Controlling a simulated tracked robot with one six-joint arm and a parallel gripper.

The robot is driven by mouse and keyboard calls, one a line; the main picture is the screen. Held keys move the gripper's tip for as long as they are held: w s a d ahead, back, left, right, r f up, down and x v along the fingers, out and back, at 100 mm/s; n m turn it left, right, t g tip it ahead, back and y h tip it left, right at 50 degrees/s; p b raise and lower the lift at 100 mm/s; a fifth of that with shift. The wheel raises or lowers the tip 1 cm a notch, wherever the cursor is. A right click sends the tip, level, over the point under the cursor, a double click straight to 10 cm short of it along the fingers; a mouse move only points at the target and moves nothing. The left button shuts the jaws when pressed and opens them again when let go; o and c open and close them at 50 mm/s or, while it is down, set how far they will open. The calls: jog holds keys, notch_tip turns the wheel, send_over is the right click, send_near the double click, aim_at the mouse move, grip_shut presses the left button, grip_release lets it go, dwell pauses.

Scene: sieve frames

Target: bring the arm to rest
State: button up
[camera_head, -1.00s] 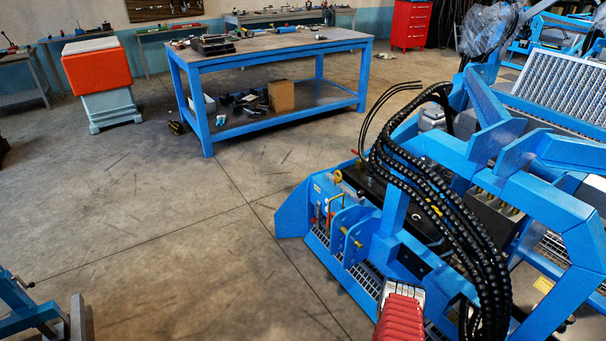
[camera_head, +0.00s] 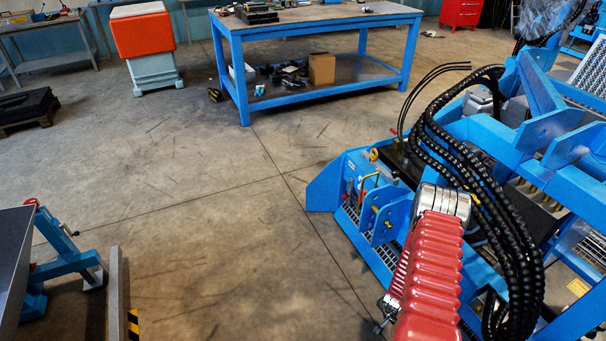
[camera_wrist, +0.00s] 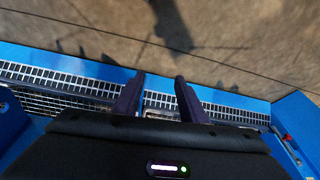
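My gripper (camera_wrist: 158,98) shows in the wrist view with its two dark fingers apart and nothing between them. It hangs over the edge of a blue machine frame (camera_wrist: 60,62) with a metal grating (camera_wrist: 55,80). The concrete floor lies beyond that edge. In the head view my arm, in a ribbed red sleeve, reaches up from the bottom right in front of the blue machine (camera_head: 325,187). My gripper itself cannot be made out in the head view.
Black hoses (camera_head: 480,185) arch over the machine at right. A blue workbench (camera_head: 318,102) stands at the back, beside an orange and grey bin (camera_head: 143,40). A blue stand (camera_head: 70,262) is at lower left. The floor (camera_head: 200,200) between is clear.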

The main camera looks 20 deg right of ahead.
jog(key=w+a+r+n+y, duration=0.15)
jog(key=a+r, duration=0.25)
jog(key=r, duration=0.6)
jog(key=w+a+r+n+g+y, duration=0.1)
jog(key=w+a+r+n, duration=0.3)
jog(key=r, duration=0.6)
jog(key=s+a+r+n+y, duration=0.1)
jog(key=a+r, duration=0.4)
jog(key=r, duration=0.4)
jog(key=s+a+r+n+t, duration=0.1)
jog(key=s+a+r, duration=0.3)
jog(key=r, duration=0.8)
jog(key=s+a+r+n+t, duration=0.2)
jog(key=a+r, duration=0.5)
jog(key=r, duration=0.5)
jog(key=s+a+r+n+t, duration=0.2)
jog(key=s+a+r+n, duration=0.3)
jog(key=r, duration=0.7)
jog(key=shift+s+a+r+h, duration=0.3)
jog(key=shift+a+h, duration=0.15)
jog(key=shift+a, duration=0.1)
jog(key=shift+f, duration=0.1)
jog(key=shift+c, duration=0.9)
